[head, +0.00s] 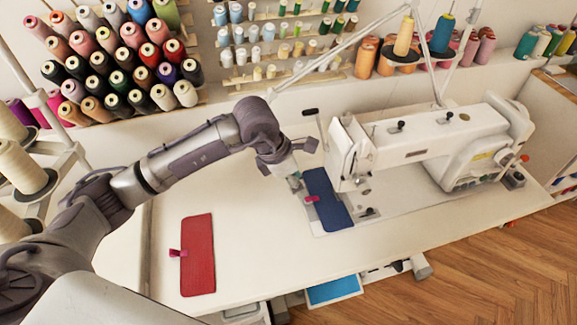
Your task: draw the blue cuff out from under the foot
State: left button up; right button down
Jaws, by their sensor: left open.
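The blue cuff (327,197) lies on the sewing table by the white sewing machine (430,140). Its right edge is close to the needle and foot area, and I cannot make out the foot itself. A small pink tab or clip (312,198) sits on the cuff's left edge. My left gripper (296,181) is at the cuff's upper left edge, low over the table. Its fingers are small and partly hidden by the wrist, and it is open. I cannot tell whether it touches the cuff. My right gripper is not in view.
A red cuff (198,254) with a pink clip (178,253) lies on the white table (255,255) at left. The table between the two cuffs is clear. Thread spools (130,60) fill racks behind, and a thread stand rises behind the machine.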

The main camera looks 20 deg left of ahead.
aim_at(322, 195)
pick_arm(q)
jog(key=x, duration=0.5)
jog(key=shift+d+f, duration=0.1)
jog(key=shift+f, duration=0.1)
jog(key=shift+w+d+f, duration=0.15)
jog(key=shift+f, duration=0.3)
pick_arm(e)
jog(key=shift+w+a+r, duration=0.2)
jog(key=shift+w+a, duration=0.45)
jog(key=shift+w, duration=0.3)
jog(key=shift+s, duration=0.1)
pick_arm(q)
jog(key=c, duration=0.7)
grip_shut()
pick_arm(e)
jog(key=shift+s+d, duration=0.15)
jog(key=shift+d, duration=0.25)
